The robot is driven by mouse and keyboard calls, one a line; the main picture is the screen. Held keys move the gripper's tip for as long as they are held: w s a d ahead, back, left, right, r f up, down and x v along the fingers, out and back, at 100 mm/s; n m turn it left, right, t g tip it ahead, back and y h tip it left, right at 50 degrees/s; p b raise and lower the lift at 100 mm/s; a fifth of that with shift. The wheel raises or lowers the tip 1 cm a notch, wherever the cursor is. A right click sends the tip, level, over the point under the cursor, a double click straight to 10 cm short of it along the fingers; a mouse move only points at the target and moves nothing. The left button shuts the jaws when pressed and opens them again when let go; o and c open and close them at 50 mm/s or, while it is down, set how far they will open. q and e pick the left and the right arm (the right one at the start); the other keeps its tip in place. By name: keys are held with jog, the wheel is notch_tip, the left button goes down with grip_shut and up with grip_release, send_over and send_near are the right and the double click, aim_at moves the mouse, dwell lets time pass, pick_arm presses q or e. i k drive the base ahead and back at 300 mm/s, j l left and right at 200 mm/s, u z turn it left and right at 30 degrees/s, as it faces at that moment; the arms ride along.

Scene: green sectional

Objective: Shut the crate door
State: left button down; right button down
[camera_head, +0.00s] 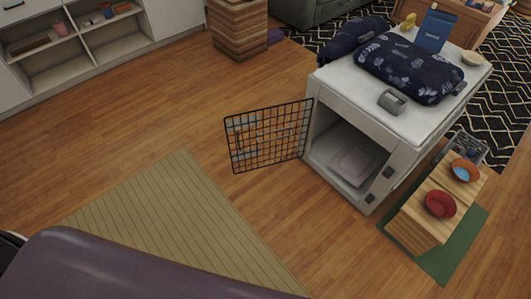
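A white crate (340,104) stands on the wooden floor at the right. Its black wire door (268,136) is swung wide open to the left and is joined to the crate's left front edge. The inside of the crate is visible, with a pale flat pad (354,165) on its floor. Dark latch parts show on the right side of the front frame. Neither of my grippers shows in this view.
Dark patterned cushions (412,68), a grey object (393,101) and a blue box (435,29) are on top of the crate. A wooden block (420,220) with red and blue bowls stands right of it. A tan mat (180,225) lies left; the floor before the door is clear.

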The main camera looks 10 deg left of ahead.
aim_at(232, 125)
jog(key=k+z, duration=0.2)
jog(key=z, duration=1.05)
jog(key=j+z, duration=0.3)
jog(key=z, duration=0.2)
jog(key=j+z, duration=0.3)
jog(key=z, duration=0.15)
jog(key=j+z, duration=0.3)
jog(key=z, duration=0.2)
jog(key=k+j, duration=0.25)
jog(key=j, duration=0.3)
jog(key=k+j, duration=0.25)
jog(key=j, duration=0.3)
jog(key=k+j, duration=0.2)
jog(key=j, duration=0.35)
jog(key=k+j, duration=0.25)
jog(key=j, duration=0.3)
jog(key=k+j, duration=0.25)
jog(key=j, duration=0.25)
jog(key=k+j, duration=0.25)
jog(key=j, duration=0.3)
jog(key=k+j, duration=0.25)
jog(key=j, duration=0.3)
jog(key=k+j, duration=0.25)
jog(key=j, duration=0.3)
